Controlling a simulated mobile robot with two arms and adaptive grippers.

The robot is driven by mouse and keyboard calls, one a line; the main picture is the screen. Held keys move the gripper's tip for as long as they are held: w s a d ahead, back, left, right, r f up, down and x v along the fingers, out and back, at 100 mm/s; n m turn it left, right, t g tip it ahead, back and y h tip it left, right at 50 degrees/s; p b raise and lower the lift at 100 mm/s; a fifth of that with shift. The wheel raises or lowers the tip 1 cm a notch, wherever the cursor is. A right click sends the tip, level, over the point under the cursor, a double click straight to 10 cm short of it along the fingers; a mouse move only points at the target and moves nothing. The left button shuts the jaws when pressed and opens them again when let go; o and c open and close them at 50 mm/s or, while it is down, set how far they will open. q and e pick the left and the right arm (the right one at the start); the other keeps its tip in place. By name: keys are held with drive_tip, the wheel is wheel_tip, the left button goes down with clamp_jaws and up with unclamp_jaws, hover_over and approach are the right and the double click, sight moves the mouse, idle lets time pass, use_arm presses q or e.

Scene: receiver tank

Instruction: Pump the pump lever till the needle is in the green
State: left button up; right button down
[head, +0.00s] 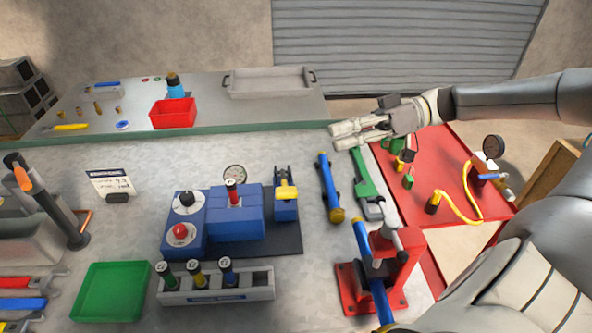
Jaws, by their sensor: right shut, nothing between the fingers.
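A dark lever with an orange grip (18,172) leans up to the left beside a grey body (28,245) at the left edge; it looks most like the pump lever, but I cannot be sure. A round white gauge (235,171) stands behind the blue valve block (236,212). Another dark-rimmed gauge (494,146) stands on the red surface at right. Both are too small to read needle or green band. My right gripper (336,136) is shut and empty, above the bench's far right part, well away from that lever. My left gripper is not in view.
A red vice (402,268) holds a blue pipe at the front right. A blue bar (328,185) and green tool (364,183) lie below my right gripper. A green tray (112,291) and a grey rack (217,288) stand in front.

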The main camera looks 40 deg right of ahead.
drive_tip(key=a+f, duration=0.2)
drive_tip(key=a, duration=0.1)
drive_tip(key=w+a+f+p, duration=0.1)
drive_tip(key=a, duration=0.2)
drive_tip(key=w+a+f+p, duration=0.1)
drive_tip(key=a+f, duration=0.1)
drive_tip(key=a, duration=0.2)
drive_tip(key=shift+w+f, duration=0.2)
drive_tip(key=shift+f, duration=0.1)
drive_tip(key=shift+f, duration=0.1)
